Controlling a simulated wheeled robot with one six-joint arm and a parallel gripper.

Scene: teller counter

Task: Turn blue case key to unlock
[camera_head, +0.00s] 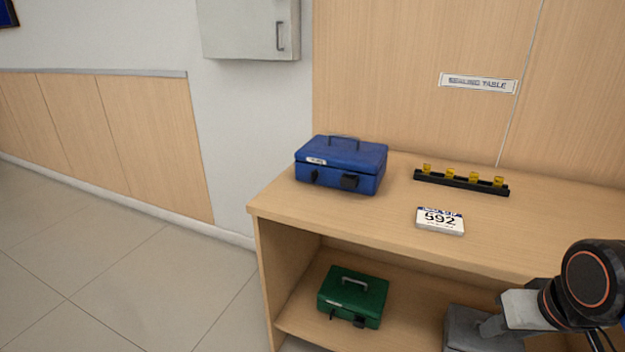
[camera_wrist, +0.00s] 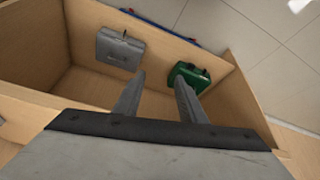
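The blue case (camera_head: 342,165) stands closed on the table top near its left end, handle on its lid. Its front has a white label, a small dark part (camera_head: 314,176) at the left, which may be the key, and a black latch (camera_head: 350,182). The key's angle is too small to tell. My gripper (camera_wrist: 160,78) has its two fingers apart with nothing between them, in the wrist view. It is low at the right in the head view, well away from the blue case.
A green case (camera_head: 352,297) and a grey case (camera_wrist: 120,48) are in the shelf below. A black rack (camera_head: 461,182) with several yellow pieces and a "592" card (camera_head: 440,220) lie on the table top (camera_head: 300,215). Open floor (camera_head: 120,270) lies left.

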